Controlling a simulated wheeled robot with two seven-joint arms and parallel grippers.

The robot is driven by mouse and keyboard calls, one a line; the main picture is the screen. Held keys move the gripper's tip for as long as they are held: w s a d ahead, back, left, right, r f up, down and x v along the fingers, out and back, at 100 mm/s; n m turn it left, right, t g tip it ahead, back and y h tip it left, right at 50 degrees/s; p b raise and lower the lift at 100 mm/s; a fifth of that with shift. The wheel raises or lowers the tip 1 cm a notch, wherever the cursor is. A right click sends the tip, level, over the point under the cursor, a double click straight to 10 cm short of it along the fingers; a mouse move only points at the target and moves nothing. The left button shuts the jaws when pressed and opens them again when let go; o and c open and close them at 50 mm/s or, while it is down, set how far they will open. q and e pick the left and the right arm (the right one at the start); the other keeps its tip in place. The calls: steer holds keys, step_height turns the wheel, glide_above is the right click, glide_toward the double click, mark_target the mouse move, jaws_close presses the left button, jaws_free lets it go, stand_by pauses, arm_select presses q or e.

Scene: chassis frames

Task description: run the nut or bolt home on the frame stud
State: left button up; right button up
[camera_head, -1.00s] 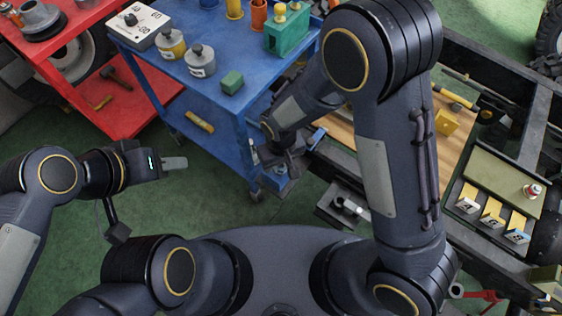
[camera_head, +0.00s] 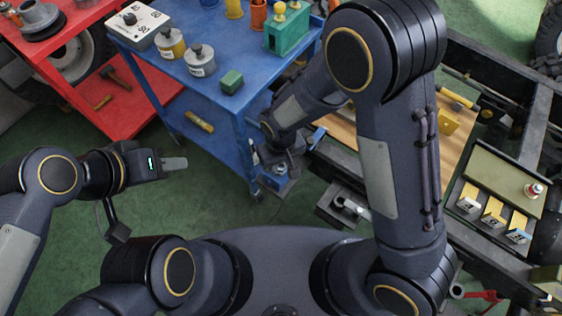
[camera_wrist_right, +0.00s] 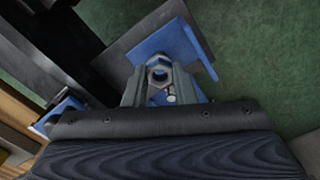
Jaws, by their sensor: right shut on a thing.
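In the right wrist view a grey hex nut (camera_wrist_right: 159,75) with an open hole sits between the two fingers of my right gripper (camera_wrist_right: 158,86), which is shut on it. Right by it is a blue bracket (camera_wrist_right: 200,45) on the frame. Whether a stud stands under the nut is hidden. In the head view my right gripper (camera_head: 284,163) is at the blue bracket, partly covered by my wrist. My left gripper (camera_head: 174,163) hangs over the green floor, away from everything; its jaw gap does not show.
A dark chassis frame (camera_head: 485,58) runs along the right, with a tray of labelled bins (camera_head: 480,170). A red cart (camera_head: 100,55) is far left. Green floor lies between.

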steer(key=shift+f+b, duration=1.1)
steer(key=shift+b, duration=0.1)
stand_by(1.8)
steer(key=shift+o, duration=0.9)
steer(key=c, duration=0.3)
steer(key=m, duration=0.6)
